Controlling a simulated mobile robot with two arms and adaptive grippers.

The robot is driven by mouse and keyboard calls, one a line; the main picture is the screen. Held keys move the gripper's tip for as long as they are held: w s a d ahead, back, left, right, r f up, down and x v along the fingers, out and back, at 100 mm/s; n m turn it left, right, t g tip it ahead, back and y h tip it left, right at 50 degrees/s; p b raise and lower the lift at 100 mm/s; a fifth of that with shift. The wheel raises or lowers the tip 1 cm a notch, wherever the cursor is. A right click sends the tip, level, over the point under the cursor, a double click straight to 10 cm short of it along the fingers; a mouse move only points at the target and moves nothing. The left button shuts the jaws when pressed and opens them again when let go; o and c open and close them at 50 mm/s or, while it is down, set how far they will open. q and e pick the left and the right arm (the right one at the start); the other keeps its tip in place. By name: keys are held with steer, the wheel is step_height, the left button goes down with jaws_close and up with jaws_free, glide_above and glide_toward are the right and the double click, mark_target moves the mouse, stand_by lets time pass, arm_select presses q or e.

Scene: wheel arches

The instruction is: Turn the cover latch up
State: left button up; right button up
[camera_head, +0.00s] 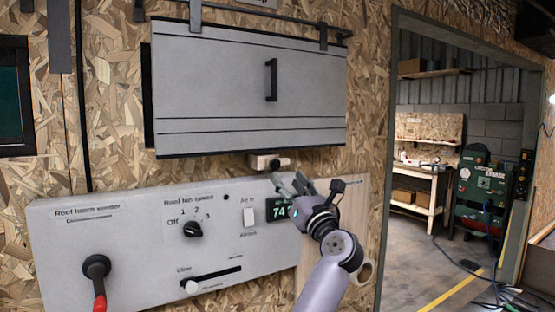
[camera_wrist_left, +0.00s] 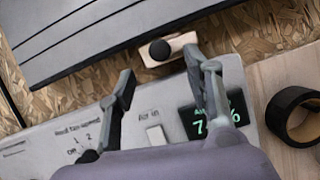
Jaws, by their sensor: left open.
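The cover latch (camera_head: 258,162) is a small pale wooden bar with a black knob, lying roughly level just below the lower edge of the grey cover (camera_head: 215,85). In the left wrist view the latch (camera_wrist_left: 184,43) and its black knob show beyond the fingertips, and the cover (camera_wrist_left: 90,35) is above it. My left gripper (camera_head: 290,181) is open and empty, just below and right of the latch, in front of the control panel. In the left wrist view its fingers (camera_wrist_left: 158,70) are spread apart, the right fingertip close to the latch; contact cannot be told. My right gripper is not in view.
The white control panel (camera_head: 130,225) has a red-handled lever (camera_head: 98,275), a fan dial (camera_head: 193,229), a switch (camera_head: 249,216), a slider (camera_head: 192,286) and a green display (camera_head: 278,209). A black ring (camera_wrist_left: 298,115) is right of the gripper. A doorway opens on the right.

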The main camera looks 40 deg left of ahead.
mark_target(276, 166)
arm_select(q)
steer(key=p+x, duration=0.2)
steer(key=x, duration=0.4)
steer(key=shift+r, duration=0.1)
steer(key=shift+w+a+r, duration=0.1)
steer(key=shift+w+a, duration=0.2)
steer(key=shift+a, duration=0.2)
steer(key=shift+c, duration=0.3)
jaws_close()
